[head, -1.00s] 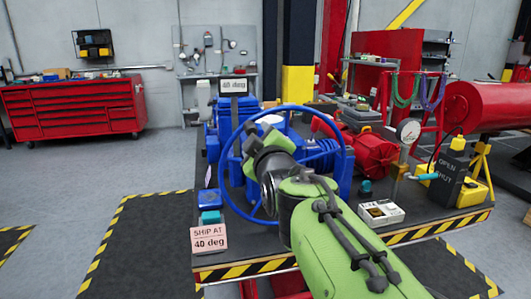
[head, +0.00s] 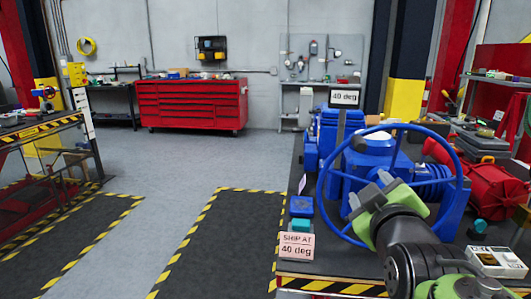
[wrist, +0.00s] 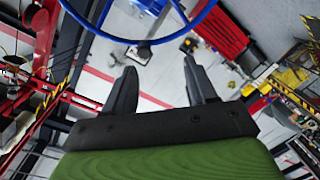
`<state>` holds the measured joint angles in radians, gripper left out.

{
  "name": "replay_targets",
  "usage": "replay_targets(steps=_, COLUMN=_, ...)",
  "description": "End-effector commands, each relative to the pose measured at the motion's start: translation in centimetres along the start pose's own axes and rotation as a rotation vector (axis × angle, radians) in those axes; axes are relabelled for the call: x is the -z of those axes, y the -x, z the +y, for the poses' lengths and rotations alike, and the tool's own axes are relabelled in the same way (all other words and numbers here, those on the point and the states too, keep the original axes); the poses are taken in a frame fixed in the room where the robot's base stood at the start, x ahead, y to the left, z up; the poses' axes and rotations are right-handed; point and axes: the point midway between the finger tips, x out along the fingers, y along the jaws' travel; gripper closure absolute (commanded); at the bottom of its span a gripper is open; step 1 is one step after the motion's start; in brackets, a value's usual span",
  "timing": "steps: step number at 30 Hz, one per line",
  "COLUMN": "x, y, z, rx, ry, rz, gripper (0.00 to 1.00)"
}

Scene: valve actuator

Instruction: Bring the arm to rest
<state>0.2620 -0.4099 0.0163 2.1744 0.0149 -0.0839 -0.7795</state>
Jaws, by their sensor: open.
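My gripper (head: 371,199) is in front of the blue handwheel of the valve actuator in the head view, overlapping its lower left part. In the wrist view my gripper (wrist: 160,85) shows two dark fingers spread apart with nothing between them. The blue handwheel (head: 459,190) also shows at the top of the wrist view (wrist: 146,43), beyond the fingertips. I cannot tell from the head view how wide the gap to the rim is. The blue actuator body (head: 366,165) stands behind the wheel, partly hidden by it. A display (head: 345,97) reads 40 deg.
A sign (head: 296,247) reading SHIP AT 40 deg stands at the bench's front left corner, by a teal-topped blue block (head: 301,222). A white box (head: 497,262) and red equipment (head: 492,188) are at right. Striped-edge floor mats lie left of the bench. A red tool cabinet (head: 192,105) stands behind.

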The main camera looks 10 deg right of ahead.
Motion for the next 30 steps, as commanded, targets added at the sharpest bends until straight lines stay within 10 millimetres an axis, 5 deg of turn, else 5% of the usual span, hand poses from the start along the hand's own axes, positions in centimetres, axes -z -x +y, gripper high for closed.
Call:
replay_targets(steps=6, x=-6.3, y=8.3, z=-11.7, rx=0.395, ry=-0.353, rz=-0.353, gripper=0.44)
replay_targets(steps=13, x=-13.1, y=18.6, z=-18.8, rx=0.591, ry=-0.563, rz=-0.801, gripper=0.44)
replay_targets(steps=24, x=-4.7, y=20.0, z=-10.2, rx=0.588, ry=-0.571, rz=-0.816, gripper=0.44)
replay_targets(steps=30, x=-3.1, y=20.2, z=-8.6, rx=0.588, ry=-0.57, rz=-0.815, gripper=0.44)
